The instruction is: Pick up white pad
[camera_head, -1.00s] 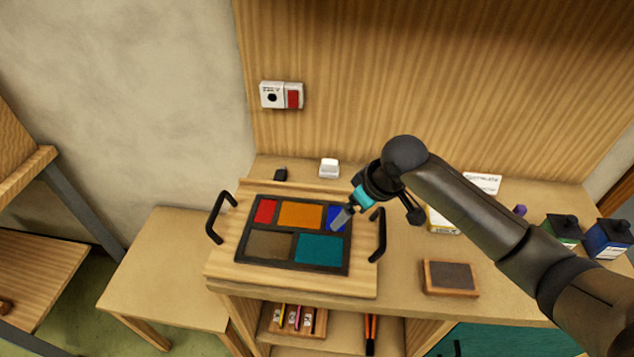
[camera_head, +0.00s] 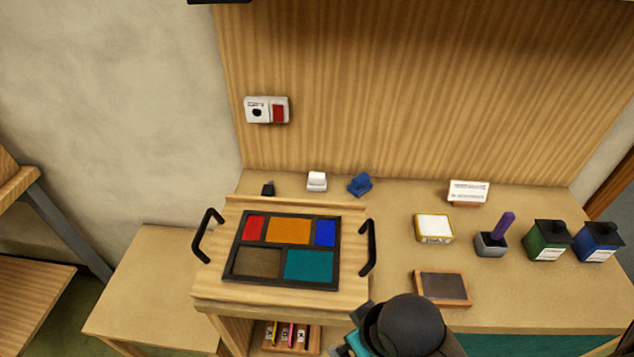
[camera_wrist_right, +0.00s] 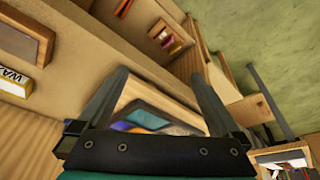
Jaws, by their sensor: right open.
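The white pad (camera_head: 317,181), a small white block, sits at the back of the bench behind the wooden tray. A similar blue pad (camera_head: 360,184) sits to its right. My right arm is at the bottom of the head view, well in front of the white pad, and its fingertips are not clear there. In the right wrist view my right gripper (camera_wrist_right: 158,95) is open and empty, with the leaded panel (camera_wrist_right: 145,115) showing between its fingers. The white pad is not seen in the wrist view. My left gripper is not in view.
The handled tray (camera_head: 210,285) holds the coloured panel (camera_head: 285,248). A small black item (camera_head: 268,188) lies left of the white pad.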

